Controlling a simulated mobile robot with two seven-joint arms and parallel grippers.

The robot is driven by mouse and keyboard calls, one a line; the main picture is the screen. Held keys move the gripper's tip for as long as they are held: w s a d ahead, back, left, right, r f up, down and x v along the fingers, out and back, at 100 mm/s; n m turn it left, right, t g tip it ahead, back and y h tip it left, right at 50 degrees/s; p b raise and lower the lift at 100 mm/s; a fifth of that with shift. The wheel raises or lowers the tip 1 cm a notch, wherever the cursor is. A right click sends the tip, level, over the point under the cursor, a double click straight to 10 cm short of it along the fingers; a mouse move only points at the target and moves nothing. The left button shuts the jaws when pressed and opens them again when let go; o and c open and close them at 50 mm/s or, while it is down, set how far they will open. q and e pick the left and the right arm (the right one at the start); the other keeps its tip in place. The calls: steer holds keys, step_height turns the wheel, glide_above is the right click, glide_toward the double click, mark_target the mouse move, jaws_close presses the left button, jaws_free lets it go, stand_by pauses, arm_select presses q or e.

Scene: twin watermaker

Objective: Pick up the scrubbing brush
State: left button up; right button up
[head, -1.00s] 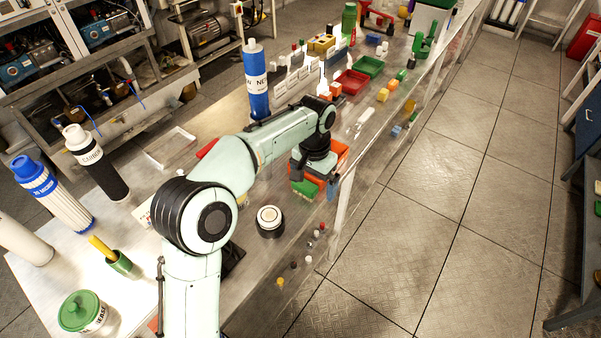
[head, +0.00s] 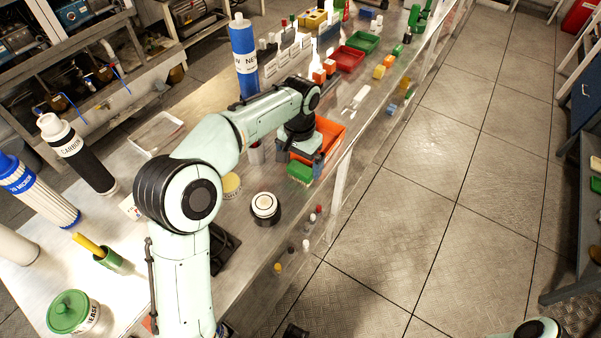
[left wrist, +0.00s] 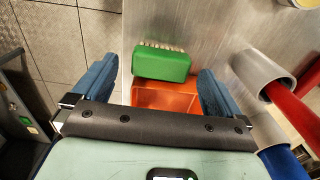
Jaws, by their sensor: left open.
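The scrubbing brush (head: 300,173) is a green block with pale bristles, beside the near edge of the orange tray (head: 331,139) on the bench. My left gripper (head: 301,158) points down above the tray and brush, open and empty. In the left wrist view the brush (left wrist: 162,65) lies between the two blue fingertips, with a gap on each side. Its bristles face away from the gripper's body. Part of the orange tray (left wrist: 165,98) shows between the fingers. My right gripper is not in view.
A round black and white item (head: 265,207) stands near the brush. Grey cups with red and blue items (left wrist: 262,72) stand close to one finger in the wrist view. Small knobs (head: 306,244) line the bench front. The floor (head: 440,210) at right is clear.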

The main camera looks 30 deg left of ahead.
mark_target(300, 168)
arm_select(q)
steer(key=f, duration=0.5)
steer(key=shift+w+a, duration=0.1)
steer(key=shift+w, duration=0.25)
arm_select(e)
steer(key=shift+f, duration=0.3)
arm_select(q)
steer(key=shift+r, duration=0.1)
steer(key=c, duration=0.9)
step_height(300, 168, up, 20)
steer(key=p, duration=0.4)
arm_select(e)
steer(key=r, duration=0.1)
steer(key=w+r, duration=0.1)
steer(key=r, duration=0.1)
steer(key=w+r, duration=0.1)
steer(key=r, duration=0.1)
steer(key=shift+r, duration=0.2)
